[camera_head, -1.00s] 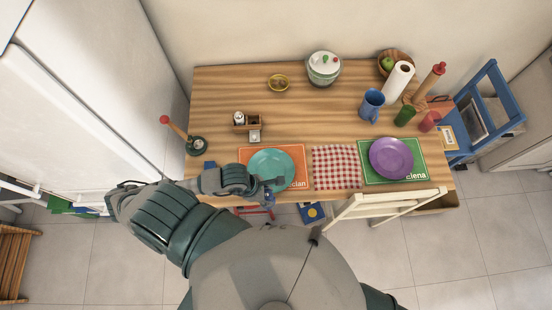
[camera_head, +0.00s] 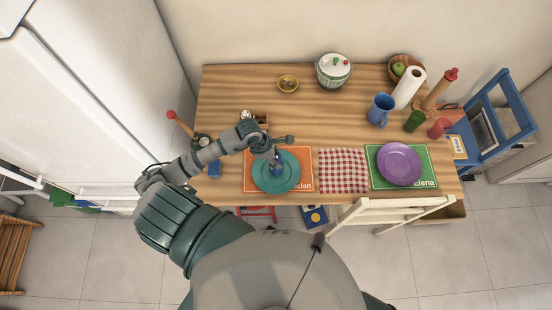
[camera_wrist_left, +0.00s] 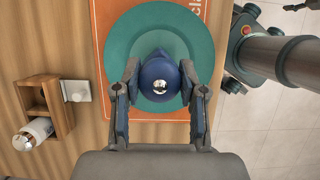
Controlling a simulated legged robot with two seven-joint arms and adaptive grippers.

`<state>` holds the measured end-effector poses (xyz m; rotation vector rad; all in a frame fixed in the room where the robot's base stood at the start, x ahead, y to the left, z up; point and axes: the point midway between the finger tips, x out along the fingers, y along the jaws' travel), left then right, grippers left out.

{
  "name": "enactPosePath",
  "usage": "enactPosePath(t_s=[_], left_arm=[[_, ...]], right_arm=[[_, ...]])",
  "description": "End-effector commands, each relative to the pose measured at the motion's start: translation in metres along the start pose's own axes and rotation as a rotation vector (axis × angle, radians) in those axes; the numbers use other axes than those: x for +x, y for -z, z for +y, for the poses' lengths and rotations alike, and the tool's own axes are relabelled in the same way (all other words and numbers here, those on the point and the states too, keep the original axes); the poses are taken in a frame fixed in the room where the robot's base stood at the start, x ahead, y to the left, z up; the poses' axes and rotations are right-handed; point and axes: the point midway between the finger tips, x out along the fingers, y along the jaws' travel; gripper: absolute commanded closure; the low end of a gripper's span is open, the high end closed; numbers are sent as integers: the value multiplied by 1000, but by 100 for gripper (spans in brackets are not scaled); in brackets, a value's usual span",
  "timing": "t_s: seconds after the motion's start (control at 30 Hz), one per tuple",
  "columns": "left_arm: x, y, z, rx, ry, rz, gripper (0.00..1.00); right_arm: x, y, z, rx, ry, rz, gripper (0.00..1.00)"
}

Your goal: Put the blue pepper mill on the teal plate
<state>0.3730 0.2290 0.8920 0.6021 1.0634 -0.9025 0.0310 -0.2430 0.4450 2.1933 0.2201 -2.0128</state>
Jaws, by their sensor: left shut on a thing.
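The blue pepper mill (camera_wrist_left: 159,76) is between the fingers of my left gripper (camera_wrist_left: 158,90), which is shut on it, in the left wrist view. The teal plate (camera_head: 290,180) lies on an orange placemat (camera_head: 300,157) at the table's front. In the head view my left gripper (camera_head: 278,155) is over the back part of the plate, with a little of the mill (camera_head: 277,168) showing below it. I cannot tell whether the mill's base touches the plate. My right gripper is not in view.
A wooden caddy (camera_wrist_left: 47,105) with a white-bodied shaker (camera_wrist_left: 33,133) stands beside the placemat. A checked cloth (camera_head: 343,171) and a purple plate (camera_head: 399,163) lie to the right. A blue mug (camera_head: 381,110) stands behind them. The table's middle is clear.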

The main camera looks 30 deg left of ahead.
Motion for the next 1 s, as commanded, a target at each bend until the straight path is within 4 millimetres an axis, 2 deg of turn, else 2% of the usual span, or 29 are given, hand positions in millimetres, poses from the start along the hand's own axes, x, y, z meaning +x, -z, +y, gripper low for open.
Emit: enactPosePath(t_s=[0.1,0.27,0.3,0.37,0.4,0.77,0.87,1.0], left_arm=[[12,5,0,-2,0,-2,100],[13,6,0,1,-1,0,100],[14,7,0,0,0,1,51],[14,7,0,0,0,1,36],[14,7,0,0,0,1,34],[8,6,1,0,-2,-1,34],[-6,7,1,3,-4,1,34],[-37,7,1,4,-5,2,34]], right_arm=[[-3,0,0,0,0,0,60],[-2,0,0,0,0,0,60],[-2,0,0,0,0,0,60],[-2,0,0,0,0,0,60],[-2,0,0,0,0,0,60],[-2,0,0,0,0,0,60],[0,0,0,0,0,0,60],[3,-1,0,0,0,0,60]])
